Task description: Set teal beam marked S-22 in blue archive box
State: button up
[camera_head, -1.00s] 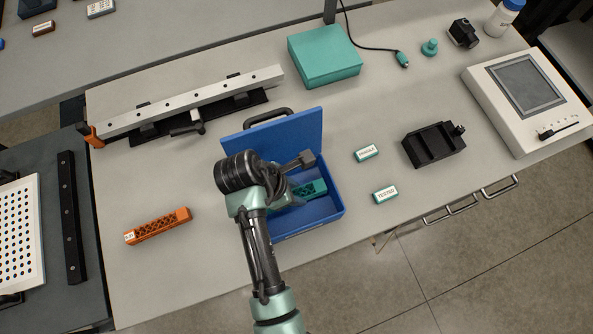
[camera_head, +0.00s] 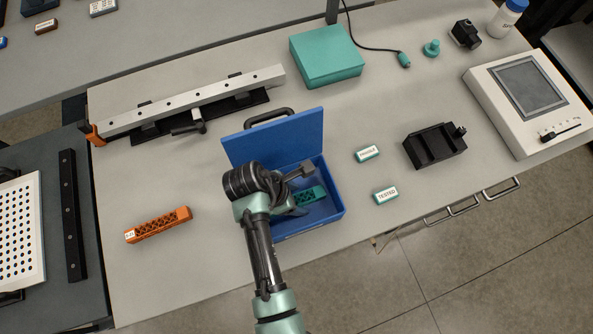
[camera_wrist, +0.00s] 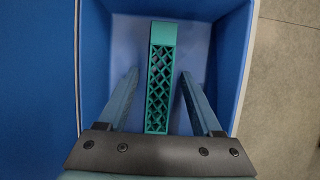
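The teal lattice beam (camera_head: 310,195) lies inside the blue archive box (camera_head: 333,214), partly hidden by my arm in the head view. In the wrist view the beam (camera_wrist: 162,80) lies lengthwise on the floor of the box (camera_wrist: 247,60), between my fingers. My gripper (camera_wrist: 160,90) is open, with a visible gap between the beam and each finger. Its fingers reach into or over the box. The box lid stands open at the back. No S-22 marking is readable on the beam.
An orange lattice beam (camera_head: 158,225) lies left of the box. Two small labelled blocks, one marked TESTED (camera_head: 385,195), lie to the right. A black fixture (camera_head: 434,146) and a white device with a screen (camera_head: 528,90) stand farther right. A long rail (camera_head: 190,100) lies behind.

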jog(key=v, duration=1.2)
jog(key=shift+r, duration=0.2)
